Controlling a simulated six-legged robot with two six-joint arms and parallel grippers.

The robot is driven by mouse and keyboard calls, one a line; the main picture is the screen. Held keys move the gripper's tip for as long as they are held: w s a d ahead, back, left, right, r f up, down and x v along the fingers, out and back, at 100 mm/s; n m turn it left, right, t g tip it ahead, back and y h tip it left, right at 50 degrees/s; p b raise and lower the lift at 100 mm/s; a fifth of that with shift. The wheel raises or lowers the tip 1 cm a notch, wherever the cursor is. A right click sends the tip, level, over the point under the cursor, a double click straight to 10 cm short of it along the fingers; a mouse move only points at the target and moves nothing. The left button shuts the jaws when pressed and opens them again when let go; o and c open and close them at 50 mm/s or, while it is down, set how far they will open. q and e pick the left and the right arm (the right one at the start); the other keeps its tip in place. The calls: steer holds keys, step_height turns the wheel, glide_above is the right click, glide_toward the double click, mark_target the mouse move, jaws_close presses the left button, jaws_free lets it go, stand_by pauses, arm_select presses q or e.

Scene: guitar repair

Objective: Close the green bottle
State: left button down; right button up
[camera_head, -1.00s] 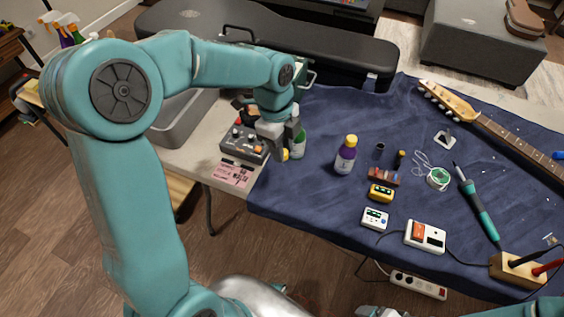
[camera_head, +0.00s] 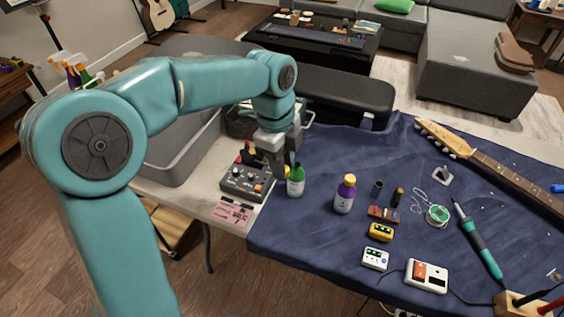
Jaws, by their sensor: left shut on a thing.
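The green bottle (camera_head: 296,184) stands upright on the blue cloth near its left edge. Its top is close beside my gripper and I cannot see clearly whether anything covers it. My left gripper (camera_head: 279,168) is just left of the bottle's upper part, pointing down. It is shut on a small yellow cap (camera_head: 287,170), mostly hidden by the fingers and the bottle. My right gripper is not in view.
A purple bottle with a yellow cap (camera_head: 345,195) stands to the right. A grey pedal box (camera_head: 245,184) is at the left, close to my gripper. A guitar neck (camera_head: 500,170), soldering iron (camera_head: 480,240) and small devices lie further right.

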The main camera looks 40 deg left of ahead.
arm_select(q)
steer(key=w+d+f+n+t+y, duration=0.1)
steer(key=w+d+f+n, duration=0.5)
steer(key=n, duration=1.1)
steer(key=shift+w+d+f, duration=0.4)
steer(key=shift+d, duration=0.45)
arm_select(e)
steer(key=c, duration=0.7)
arm_select(q)
steer(key=shift+a, duration=0.15)
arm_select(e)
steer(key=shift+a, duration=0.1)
